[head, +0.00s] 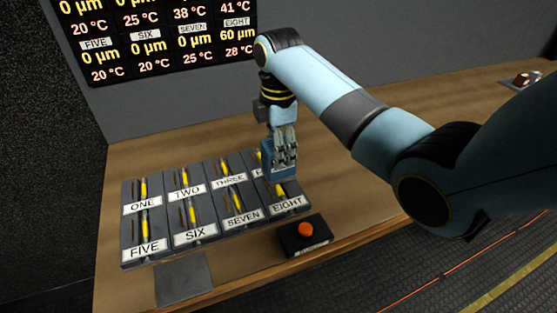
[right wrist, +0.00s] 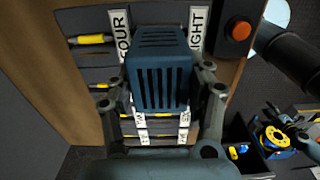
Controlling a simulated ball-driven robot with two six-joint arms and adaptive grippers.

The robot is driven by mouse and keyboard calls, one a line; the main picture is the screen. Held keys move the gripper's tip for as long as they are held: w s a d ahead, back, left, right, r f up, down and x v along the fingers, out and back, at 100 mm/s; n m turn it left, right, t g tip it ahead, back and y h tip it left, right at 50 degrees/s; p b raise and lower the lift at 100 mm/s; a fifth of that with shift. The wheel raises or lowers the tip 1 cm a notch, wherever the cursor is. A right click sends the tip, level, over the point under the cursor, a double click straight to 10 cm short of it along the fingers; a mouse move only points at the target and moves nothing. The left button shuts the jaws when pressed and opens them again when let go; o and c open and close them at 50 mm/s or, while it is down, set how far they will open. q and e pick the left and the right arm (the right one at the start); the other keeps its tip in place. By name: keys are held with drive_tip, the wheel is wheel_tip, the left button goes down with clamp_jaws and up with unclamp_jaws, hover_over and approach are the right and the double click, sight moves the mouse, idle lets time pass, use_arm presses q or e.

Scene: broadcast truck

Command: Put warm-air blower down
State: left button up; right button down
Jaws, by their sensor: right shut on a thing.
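The warm-air blower is a blue box with slotted vents (right wrist: 158,72), and it also shows in the head view (head: 279,172). My right gripper (head: 284,150) is shut on it, with fingers on both sides in the right wrist view. The blower is at the FOUR and EIGHT end of the grey numbered panel (head: 208,211) and partly covers the FOUR label. I cannot tell whether it touches the panel. What looks like my left gripper (right wrist: 297,128) shows small and dark at the right edge of the right wrist view; its jaws are unclear.
A black box with an orange button (head: 304,233) sits beside EIGHT. A flat grey plate (head: 184,280) lies in front of FIVE. A wall display (head: 153,38) reads 60 µm under EIGHT. The wooden bench (head: 345,173) is clear right of the panel. A yellow reel (right wrist: 273,138) is lower right.

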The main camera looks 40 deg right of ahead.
wheel_tip(320, 180, down, 4)
drive_tip(key=shift+r, duration=0.25)
drive_tip(key=shift+f, duration=0.2)
drive_tip(key=shift+f, duration=0.15)
drive_tip(key=c, duration=0.5)
unclamp_jaws()
wheel_tip(320, 180, up, 12)
drive_tip(key=shift+r, duration=0.2)
drive_tip(key=shift+s+f, duration=0.1)
